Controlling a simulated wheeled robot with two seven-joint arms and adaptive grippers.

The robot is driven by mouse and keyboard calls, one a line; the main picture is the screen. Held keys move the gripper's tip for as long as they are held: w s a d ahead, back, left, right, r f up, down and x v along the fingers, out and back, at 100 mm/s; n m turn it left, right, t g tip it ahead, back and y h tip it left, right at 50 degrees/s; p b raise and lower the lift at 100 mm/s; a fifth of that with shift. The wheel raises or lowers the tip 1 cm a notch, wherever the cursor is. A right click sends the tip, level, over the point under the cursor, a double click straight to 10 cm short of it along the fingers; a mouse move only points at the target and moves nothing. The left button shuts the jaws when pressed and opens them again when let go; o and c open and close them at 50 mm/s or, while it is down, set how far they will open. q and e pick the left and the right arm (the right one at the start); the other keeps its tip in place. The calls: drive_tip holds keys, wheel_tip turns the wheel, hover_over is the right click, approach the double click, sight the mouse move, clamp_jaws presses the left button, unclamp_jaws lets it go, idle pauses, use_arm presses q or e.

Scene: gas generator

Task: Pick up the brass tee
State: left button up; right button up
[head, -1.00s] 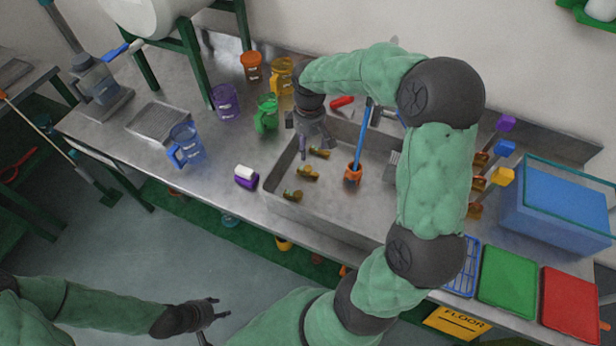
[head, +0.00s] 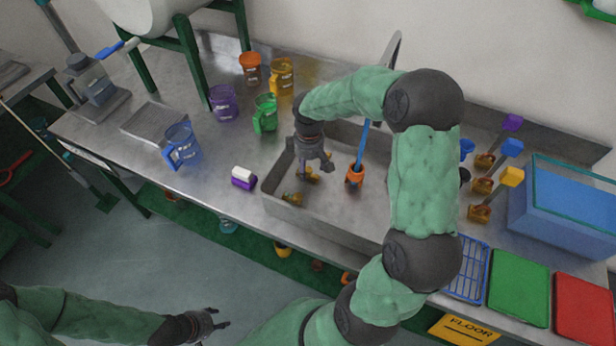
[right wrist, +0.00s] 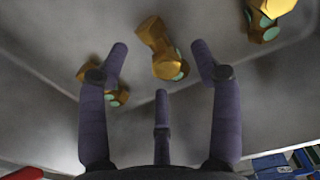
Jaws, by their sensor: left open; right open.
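Several brass tees lie on the floor of the grey sink (head: 283,212). One brass tee (head: 292,198) shows near the sink's front left corner, and another (head: 312,176) is partly covered by my right gripper (head: 318,170). In the right wrist view, a brass tee (right wrist: 163,50) lies between and beyond the open fingers, with no visible grip on it. A second tee (right wrist: 264,20) is at the upper right, and a third (right wrist: 112,94) is partly hidden behind the left finger. My left gripper (head: 218,323) is open and empty, low over the floor, away from the counter.
An orange-headed brush with a blue handle (head: 355,176) stands in the sink right of my right gripper. A purple-and-white block (head: 243,178) and a green jug (head: 265,113) are left of the sink. My right arm hides the sink's right part.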

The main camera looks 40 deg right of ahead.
drive_tip(key=shift+f, duration=0.9)
drive_tip(key=shift+r, duration=0.1)
drive_tip(key=c, duration=1.3)
